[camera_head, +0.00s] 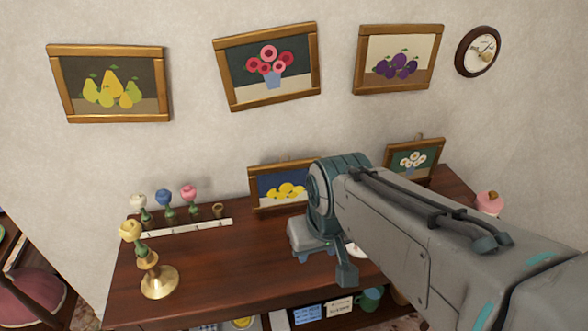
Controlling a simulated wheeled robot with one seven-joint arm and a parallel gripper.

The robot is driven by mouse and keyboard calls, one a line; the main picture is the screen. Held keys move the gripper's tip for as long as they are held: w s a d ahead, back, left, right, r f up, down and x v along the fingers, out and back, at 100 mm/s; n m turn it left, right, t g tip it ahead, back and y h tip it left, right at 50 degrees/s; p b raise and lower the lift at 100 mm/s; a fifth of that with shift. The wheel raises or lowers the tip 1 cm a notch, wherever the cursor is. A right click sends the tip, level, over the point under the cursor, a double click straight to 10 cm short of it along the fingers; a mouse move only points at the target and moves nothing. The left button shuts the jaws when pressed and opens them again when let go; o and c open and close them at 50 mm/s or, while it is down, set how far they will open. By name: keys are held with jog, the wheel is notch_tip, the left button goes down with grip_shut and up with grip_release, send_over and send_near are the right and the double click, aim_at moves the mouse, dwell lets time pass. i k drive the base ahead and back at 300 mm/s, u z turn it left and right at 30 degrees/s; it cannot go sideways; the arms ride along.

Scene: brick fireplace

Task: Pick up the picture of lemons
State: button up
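The picture of lemons (268,187), with yellow fruit on a dark blue ground in a wooden frame, stands on the dark wooden cabinet top, leaning near the wall. Its right part is hidden behind my arm. My gripper (325,262) is over the cabinet top, in front of and to the right of the picture, apart from it as far as I can see. The gripper is seen from above and behind, and its fingers are partly hidden, so its opening is unclear. I see nothing held in it.
A brass candlestick holder with a yellow flower (158,278), a white strip (188,228) and small flowers (164,202) stand left on the cabinet (225,265). A framed white-flower picture (412,160) stands right. Pears (110,85), pink flowers (268,68) and plums (398,60) hang above.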

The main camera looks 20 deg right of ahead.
aim_at(279, 183)
jog(key=z, duration=0.05)
jog(key=i, duration=0.45)
jog(key=z, duration=0.25)
jog(key=k, duration=0.25)
jog(key=z, duration=1)
jog(key=k, duration=1.05)
jog(key=z, duration=0.95)
jog(key=i, duration=1.5)
jog(key=u, duration=1.3)
jog(key=i, duration=0.4)
jog(key=u, duration=0.4)
